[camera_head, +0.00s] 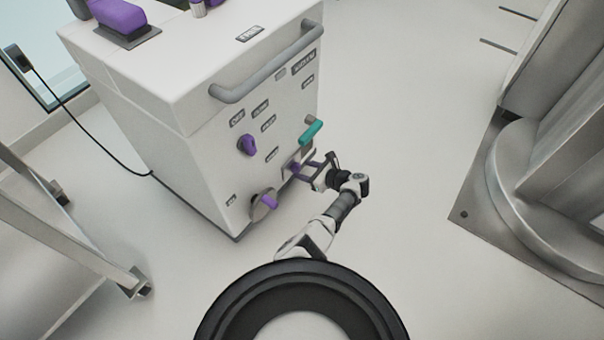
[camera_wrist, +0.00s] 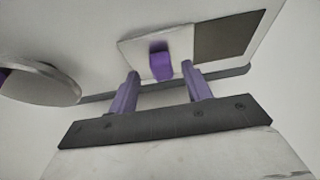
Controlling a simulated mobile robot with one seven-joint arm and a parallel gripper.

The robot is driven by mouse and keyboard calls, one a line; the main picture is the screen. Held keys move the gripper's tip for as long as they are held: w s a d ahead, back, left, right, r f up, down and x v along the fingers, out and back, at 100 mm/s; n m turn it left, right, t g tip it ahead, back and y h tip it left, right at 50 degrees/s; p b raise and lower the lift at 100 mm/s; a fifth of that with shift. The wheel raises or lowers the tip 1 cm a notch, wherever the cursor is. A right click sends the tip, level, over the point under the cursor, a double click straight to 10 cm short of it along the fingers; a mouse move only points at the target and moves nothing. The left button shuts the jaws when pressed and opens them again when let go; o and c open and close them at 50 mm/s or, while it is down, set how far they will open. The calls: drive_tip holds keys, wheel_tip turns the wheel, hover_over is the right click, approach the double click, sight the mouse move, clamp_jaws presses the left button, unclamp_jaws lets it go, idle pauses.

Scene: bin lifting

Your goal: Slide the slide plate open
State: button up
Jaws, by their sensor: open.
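The slide plate (camera_wrist: 135,48) is a pale flat panel low on the front of a white cabinet (camera_head: 150,120). A purple block-shaped knob (camera_wrist: 160,60) sticks out from it. A dark rectangular area (camera_wrist: 228,36) lies directly to the plate's right in the wrist view. My gripper (camera_wrist: 160,78) is open, its two purple fingers pointing at the plate. The knob's near end shows in the gap between the fingertips, with a gap on each side; contact is not visible. In the head view my gripper (camera_head: 304,170) is at the cabinet's lower right front and partly hides the plate.
A teal handle (camera_head: 311,131) sits just above my gripper. A purple knob (camera_head: 248,145) and a round disc with a purple handle (camera_head: 264,205) are to the left. A grey bar handle (camera_head: 265,75) runs along the top.

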drive_tip(key=shift+b+x, duration=0.4)
drive_tip(key=shift+x, duration=0.7)
clamp_jaws()
